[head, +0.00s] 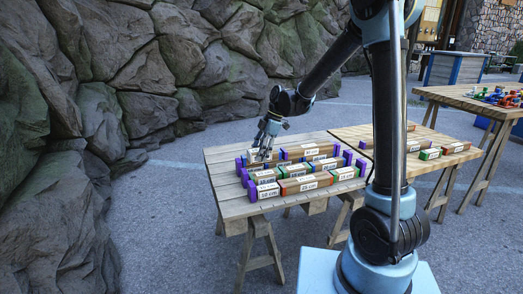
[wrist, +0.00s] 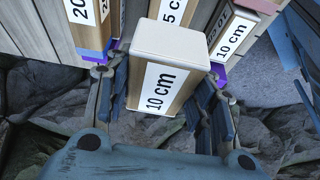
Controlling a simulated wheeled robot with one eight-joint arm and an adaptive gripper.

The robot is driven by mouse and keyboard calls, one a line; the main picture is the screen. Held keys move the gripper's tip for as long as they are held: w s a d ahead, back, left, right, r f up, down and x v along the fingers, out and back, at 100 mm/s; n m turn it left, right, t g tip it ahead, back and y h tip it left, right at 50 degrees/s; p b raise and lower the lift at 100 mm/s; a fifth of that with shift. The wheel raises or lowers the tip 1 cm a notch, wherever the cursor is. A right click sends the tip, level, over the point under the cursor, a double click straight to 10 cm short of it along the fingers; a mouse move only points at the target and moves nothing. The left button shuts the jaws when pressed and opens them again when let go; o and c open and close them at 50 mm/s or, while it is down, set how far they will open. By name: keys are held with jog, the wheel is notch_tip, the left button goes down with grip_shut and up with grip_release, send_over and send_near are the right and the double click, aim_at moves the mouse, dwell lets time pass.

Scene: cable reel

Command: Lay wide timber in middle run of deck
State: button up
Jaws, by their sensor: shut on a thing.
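My gripper (wrist: 163,92) is shut on a timber block (wrist: 158,88) with a pale end face and a "10 cm" label, with a finger on either side. In the head view my gripper (head: 265,142) is over the left end of the deck. The deck is several near-parallel runs of labelled timbers between purple end pieces (head: 252,191). The front run holds a timber (head: 305,184) with a large label. Another "10 cm" timber (head: 265,176) lies left in the run behind it. Whether the held block touches the deck cannot be told.
The deck stands on a wooden trestle table (head: 225,190). A second table (head: 372,134) to the right carries loose timbers, some with green or red ends (head: 430,154). A further table (head: 465,97) holds small coloured pieces. A rock wall (head: 130,70) rises at left.

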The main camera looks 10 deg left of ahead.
jog(key=f, duration=0.5)
jog(key=shift+s+a, duration=0.15)
jog(key=shift+a, duration=0.15)
jog(key=shift+f, duration=0.8)
jog(key=shift+d+f, duration=0.15)
jog(key=shift+f, duration=0.1)
jog(key=o, duration=1.2)
